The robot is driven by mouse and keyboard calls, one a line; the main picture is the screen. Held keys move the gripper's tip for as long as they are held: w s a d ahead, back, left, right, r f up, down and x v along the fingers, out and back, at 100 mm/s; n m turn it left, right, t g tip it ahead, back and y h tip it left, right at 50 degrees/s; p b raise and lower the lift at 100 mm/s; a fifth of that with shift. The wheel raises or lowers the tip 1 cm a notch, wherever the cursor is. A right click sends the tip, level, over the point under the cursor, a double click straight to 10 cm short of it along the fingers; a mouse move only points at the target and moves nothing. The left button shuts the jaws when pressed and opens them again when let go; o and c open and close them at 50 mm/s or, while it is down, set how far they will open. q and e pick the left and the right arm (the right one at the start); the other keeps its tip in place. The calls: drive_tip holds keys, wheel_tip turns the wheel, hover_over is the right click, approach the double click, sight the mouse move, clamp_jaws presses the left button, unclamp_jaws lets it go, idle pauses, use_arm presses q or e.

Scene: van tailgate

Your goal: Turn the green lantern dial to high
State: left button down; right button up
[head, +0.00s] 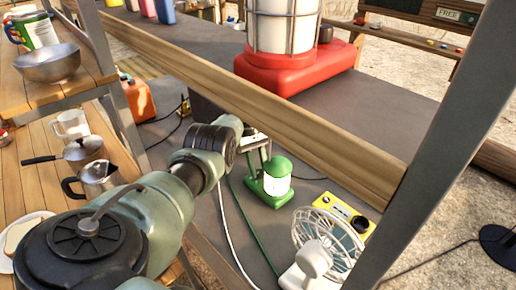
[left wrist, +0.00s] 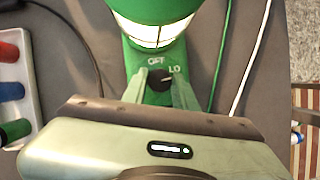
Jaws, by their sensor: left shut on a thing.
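The green lantern (head: 277,182), with a pale lit globe, stands upright on the grey floor below the wooden beam. The left wrist view shows its lower part (left wrist: 150,34) from close by. A black dial (left wrist: 159,79) sits on its green base, with white "OFF" and "LO" marks above it. A light pointer mark on the dial seems to point toward "LO". No high mark is readable. My left gripper (left wrist: 161,86) has its two fingers shut on the dial, one on each side. In the head view this gripper (head: 258,156) reaches the lantern's left side. My right gripper is not in view.
A wire-cage fan (head: 328,243) and a yellow box (head: 345,212) stand right of the lantern. A wooden beam (head: 300,120) runs just behind it. Green and white cords lie on its left. A metal post (head: 440,140) crosses the right side. Shelves with kitchenware stand left.

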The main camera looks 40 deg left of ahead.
use_arm(q)
drive_tip(key=shift+m+g+y+b, duration=0.3)
drive_tip(key=shift+m+b, duration=0.8)
drive_tip(key=shift+b, duration=0.25)
drive_tip(key=c, duration=1.1)
unclamp_jaws()
